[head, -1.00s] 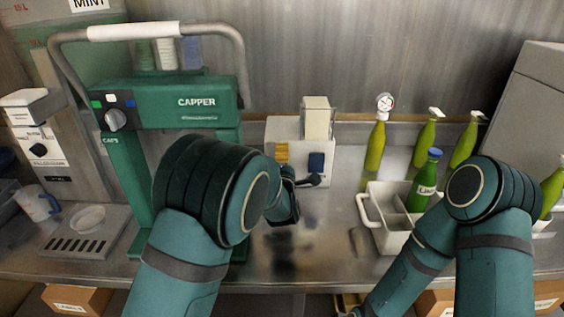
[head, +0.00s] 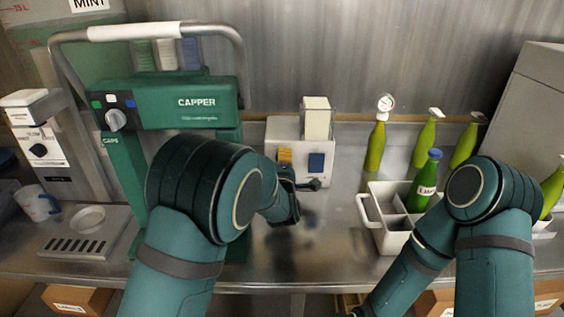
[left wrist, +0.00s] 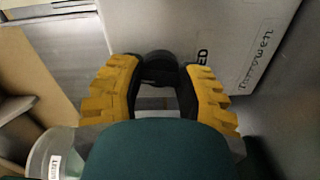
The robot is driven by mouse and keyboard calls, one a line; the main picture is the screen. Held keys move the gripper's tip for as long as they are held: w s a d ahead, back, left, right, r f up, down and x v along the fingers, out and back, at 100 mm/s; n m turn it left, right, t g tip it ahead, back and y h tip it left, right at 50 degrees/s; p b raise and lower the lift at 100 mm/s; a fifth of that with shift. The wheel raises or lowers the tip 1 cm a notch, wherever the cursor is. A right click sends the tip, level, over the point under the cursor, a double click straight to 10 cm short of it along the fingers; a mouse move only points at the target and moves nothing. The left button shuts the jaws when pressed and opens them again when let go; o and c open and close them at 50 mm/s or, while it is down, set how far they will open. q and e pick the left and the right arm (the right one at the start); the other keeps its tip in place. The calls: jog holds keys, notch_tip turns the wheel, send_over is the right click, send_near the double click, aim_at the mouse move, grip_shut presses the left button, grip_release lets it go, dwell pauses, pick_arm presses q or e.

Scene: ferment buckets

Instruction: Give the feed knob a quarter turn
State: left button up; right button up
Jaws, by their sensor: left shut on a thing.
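The feed knob (left wrist: 158,66) is a dark round knob on a pale panel in the left wrist view. The letters "ED" show just right of it. My left gripper (left wrist: 160,80) has its two yellow ridged fingers on either side of the knob and is shut on it.
The green capper (head: 190,102) stands left of the white machine. A white carrier (head: 395,243) with a blue-capped green bottle (head: 424,183) stands to the right. Several green bottles are behind it. The steel counter (head: 330,235) between is clear.

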pick_arm(q)
jog(key=m, duration=0.4)
jog(key=shift+m, duration=0.3)
jog(key=m, duration=0.3)
jog(key=shift+m, duration=0.3)
jog(key=m, duration=0.3)
jog(key=shift+m, duration=2.2)
grip_shut()
jog(key=o, duration=1.2)
grip_release()
